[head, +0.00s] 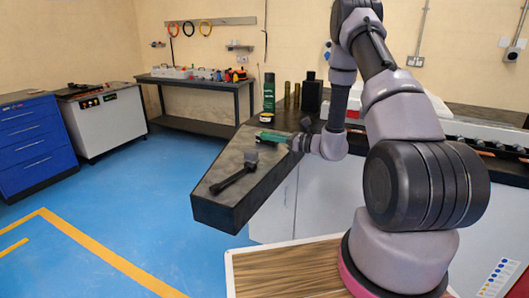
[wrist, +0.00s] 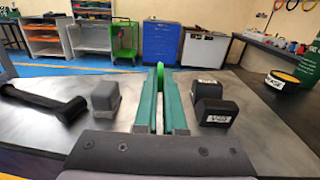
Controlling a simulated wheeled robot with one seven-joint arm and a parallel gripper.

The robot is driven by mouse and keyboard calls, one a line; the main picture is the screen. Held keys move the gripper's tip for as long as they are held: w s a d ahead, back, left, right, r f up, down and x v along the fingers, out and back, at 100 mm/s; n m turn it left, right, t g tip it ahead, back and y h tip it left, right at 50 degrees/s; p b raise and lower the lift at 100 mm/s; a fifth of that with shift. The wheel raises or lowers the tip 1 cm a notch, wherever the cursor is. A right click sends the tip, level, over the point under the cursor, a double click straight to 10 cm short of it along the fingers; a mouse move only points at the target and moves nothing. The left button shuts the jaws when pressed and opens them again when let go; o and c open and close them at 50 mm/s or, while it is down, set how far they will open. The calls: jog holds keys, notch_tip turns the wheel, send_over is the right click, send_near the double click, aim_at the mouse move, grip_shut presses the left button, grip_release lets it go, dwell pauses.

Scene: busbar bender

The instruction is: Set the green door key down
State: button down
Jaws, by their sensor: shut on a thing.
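My gripper (head: 266,136) is low over the dark bench top (head: 222,197), its green fingers pointing left along it in the head view. In the wrist view the gripper (wrist: 160,100) has its two green fingers nearly together around a thin bright green piece, the green door key (wrist: 160,74). Only the key's far end shows between the fingertips; the rest is hidden by the fingers. I cannot tell whether the key touches the bench top. In the head view the key cannot be told apart from the green fingers.
A black handle-shaped tool (wrist: 42,101) and a grey block (wrist: 105,96) lie left of the fingers. Black labelled blocks (wrist: 209,98) lie right. A yellow-and-black round item (wrist: 276,81) is farther right. A green can (head: 269,92) and a black bottle (head: 311,93) stand behind.

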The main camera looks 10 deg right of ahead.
aim_at(270, 154)
jog(key=shift+f, duration=2.65)
jog(key=shift+d+f, duration=0.1)
jog(key=shift+f, duration=0.1)
jog(key=c, duration=1)
grip_release()
